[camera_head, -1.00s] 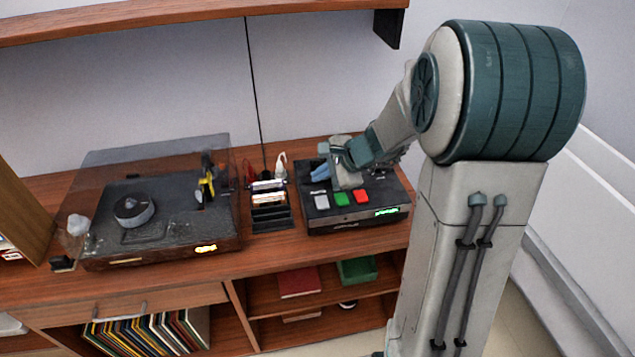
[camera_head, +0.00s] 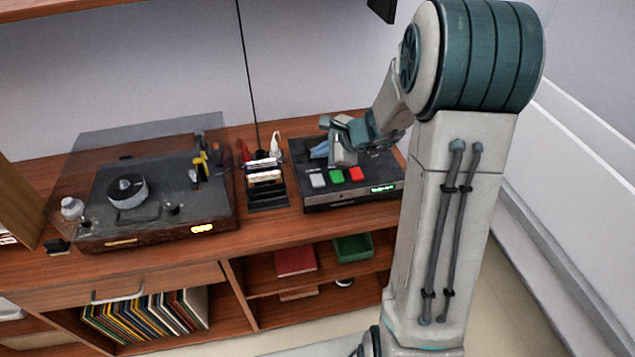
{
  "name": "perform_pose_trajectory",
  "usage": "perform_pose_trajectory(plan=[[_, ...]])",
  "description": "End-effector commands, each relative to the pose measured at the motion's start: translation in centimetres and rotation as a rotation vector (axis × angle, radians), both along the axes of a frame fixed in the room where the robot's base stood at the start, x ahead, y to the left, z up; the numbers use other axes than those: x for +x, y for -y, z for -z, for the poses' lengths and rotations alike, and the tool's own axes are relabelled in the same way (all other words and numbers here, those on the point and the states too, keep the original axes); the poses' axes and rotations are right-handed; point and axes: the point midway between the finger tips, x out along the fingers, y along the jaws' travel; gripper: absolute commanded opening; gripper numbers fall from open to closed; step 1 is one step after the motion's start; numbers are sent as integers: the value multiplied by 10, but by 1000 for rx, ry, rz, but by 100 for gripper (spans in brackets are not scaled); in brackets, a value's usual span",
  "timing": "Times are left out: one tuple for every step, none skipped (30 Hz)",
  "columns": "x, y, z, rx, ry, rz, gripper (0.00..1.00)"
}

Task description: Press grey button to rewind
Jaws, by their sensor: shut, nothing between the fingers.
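A black player (camera_head: 345,197) stands on the wooden cabinet, right of centre. On its top front are three buttons in a row: a grey button (camera_head: 318,180) at the left, a green button (camera_head: 336,176) in the middle and a red button (camera_head: 356,174) at the right. A small green display glows on its front face. My gripper (camera_head: 322,150) is over the back part of the player, behind the grey and green buttons. It is shut and empty. The grey button is in plain sight and apart from the gripper. The gripper's height above the player is hard to tell.
A turntable (camera_head: 150,215) with a clear raised lid stands to the left. A rack of cassettes (camera_head: 266,190) stands between it and the player, close to the player's left side. Records (camera_head: 150,318), a red box (camera_head: 295,262) and a green bin (camera_head: 353,248) are on shelves below.

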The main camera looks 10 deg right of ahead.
Motion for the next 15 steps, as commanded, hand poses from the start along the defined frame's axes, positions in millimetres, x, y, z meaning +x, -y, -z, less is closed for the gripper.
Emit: perform_pose_trajectory(plan=[[0, 0, 13, 0, -1, 0, 0], [0, 0, 17, 1, -2, 1, 0], [0, 0, 24, 2, -2, 2, 0], [0, 0, 28, 2, -2, 2, 0], [0, 0, 33, 1, -2, 1, 0], [0, 0, 39, 1, -2, 1, 0], [0, 0, 44, 1, -3, 0, 0], [0, 0, 48, 1, -2, 1, 0], [0, 0, 52, 0, -1, 0, 0], [0, 0, 55, 1, 0, 1, 0], [0, 0, 57, 1, 0, 1, 0], [0, 0, 60, 0, 0, 0, 0], [0, 0, 62, 0, 0, 0, 0], [0, 0, 64, 0, 0, 0, 0], [0, 0, 65, 0, 0, 0, 0]])
